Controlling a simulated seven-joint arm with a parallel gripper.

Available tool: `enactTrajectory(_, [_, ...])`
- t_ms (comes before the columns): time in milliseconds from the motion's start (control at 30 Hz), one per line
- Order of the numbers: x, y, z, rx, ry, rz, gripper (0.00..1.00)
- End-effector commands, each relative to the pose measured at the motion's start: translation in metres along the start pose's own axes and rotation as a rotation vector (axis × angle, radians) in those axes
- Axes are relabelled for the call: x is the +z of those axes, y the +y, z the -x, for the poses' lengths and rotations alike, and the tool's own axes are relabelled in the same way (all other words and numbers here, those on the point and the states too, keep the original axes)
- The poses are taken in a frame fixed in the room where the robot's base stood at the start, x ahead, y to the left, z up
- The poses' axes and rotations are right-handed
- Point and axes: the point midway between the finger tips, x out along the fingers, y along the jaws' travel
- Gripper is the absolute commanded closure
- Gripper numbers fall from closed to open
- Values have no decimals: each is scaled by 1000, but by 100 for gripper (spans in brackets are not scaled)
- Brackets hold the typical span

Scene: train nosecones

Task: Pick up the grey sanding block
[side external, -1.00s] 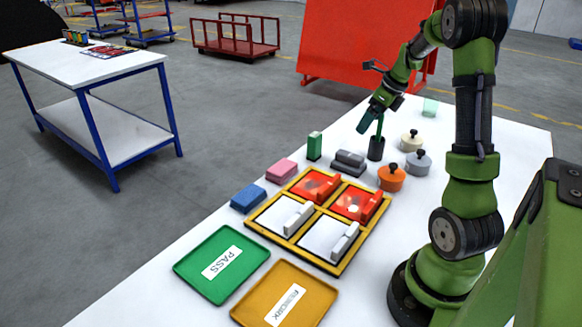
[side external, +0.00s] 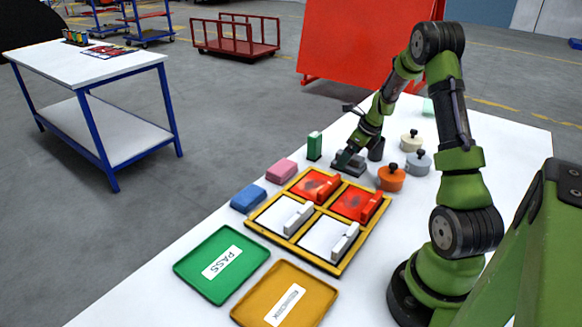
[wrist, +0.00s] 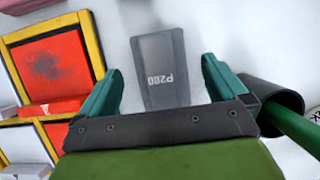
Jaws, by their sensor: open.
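The grey sanding block (side external: 342,169) stands on the white table behind the yellow-framed tray. In the wrist view the block (wrist: 163,68) shows its dark grey top, marked P280, between my two fingers. In the side view my gripper (side external: 349,157) is down at the block and hides part of it. In the wrist view my gripper (wrist: 160,92) is open, with one teal finger on each side of the block and a visible gap to both. Whether the fingertips reach down beside the block is hard to tell.
A dark cup (side external: 376,150) stands close to the right of my gripper; its green handled item (wrist: 292,125) shows in the wrist view. A green block (side external: 314,146), a pink block (side external: 282,170) and an orange pot (side external: 391,178) are nearby. The framed tray (side external: 336,268) lies in front.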

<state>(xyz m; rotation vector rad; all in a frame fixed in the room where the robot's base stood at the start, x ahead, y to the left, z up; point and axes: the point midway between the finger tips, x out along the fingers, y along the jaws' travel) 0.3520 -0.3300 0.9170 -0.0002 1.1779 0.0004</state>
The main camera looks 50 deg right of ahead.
Motion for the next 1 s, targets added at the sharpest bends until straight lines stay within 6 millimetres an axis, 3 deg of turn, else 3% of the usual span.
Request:
enactTrajectory(200, [-1,0,-23,0,0,-1,1])
enactTrajectory(733, [-1,0,-26,0,1,0,1])
enactTrajectory(767, [-2,0,-26,0,1,0,3])
enactTrajectory(1000, [-2,0,-26,0,1,0,39])
